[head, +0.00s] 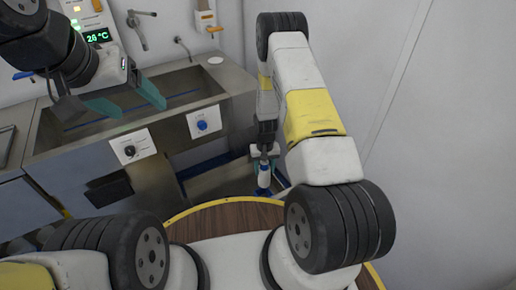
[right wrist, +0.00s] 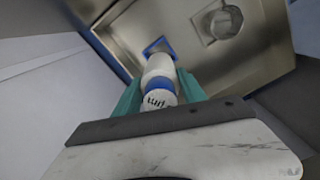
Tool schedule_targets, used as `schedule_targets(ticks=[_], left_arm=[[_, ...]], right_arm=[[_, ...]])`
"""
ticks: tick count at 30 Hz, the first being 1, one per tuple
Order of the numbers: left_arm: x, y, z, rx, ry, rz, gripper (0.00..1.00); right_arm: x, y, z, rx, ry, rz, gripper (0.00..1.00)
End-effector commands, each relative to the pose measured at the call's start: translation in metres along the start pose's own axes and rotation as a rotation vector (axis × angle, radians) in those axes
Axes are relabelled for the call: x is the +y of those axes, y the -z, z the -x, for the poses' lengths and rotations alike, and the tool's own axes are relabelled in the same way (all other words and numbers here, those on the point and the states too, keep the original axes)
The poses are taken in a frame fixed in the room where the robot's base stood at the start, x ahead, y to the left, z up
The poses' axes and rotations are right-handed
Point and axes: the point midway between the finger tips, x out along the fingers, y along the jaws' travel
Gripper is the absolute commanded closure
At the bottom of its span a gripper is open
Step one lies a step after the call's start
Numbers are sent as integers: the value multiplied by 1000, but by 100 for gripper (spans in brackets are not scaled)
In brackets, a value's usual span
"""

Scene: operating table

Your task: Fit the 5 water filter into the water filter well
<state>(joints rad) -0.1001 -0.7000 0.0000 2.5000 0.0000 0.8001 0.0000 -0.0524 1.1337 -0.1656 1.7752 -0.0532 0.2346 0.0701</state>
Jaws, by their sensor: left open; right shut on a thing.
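The water filter (head: 264,174) is a white cylinder with a blue band. My right gripper (head: 264,188) is shut on it, low in front of the steel sink unit. In the right wrist view the filter (right wrist: 160,84) sits between the teal fingers, its lettered end facing the camera. Beyond it a blue-edged square (right wrist: 158,46) shows on a metal surface, partly hidden by the filter. I cannot tell whether this is the filter well. My left gripper (head: 142,110) is open and empty over the sink, its teal fingers apart.
The steel sink (head: 240,84) stands against the wall, with a dial panel (head: 132,149) and a blue-knob panel (head: 203,123) on its front. A tap (head: 138,30) is on the wall. A round fitting (right wrist: 226,22) shows in the wrist view. A wooden round top (head: 225,218) lies in front.

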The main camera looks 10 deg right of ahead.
Motion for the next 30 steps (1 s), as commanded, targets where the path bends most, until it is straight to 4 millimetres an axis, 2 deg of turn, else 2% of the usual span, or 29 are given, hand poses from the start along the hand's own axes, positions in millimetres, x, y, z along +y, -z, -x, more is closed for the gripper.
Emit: schedule_targets(ticks=[8,21,30], left_arm=[[0,0,0,0,0,0,26],[0,0,0,0,0,0,26],[0,0,0,0,0,0,26]], right_arm=[[0,0,-4,0,0,-4,99],[0,-1,-43,-1,0,-4,99],[0,0,-57,0,0,-4,99]])
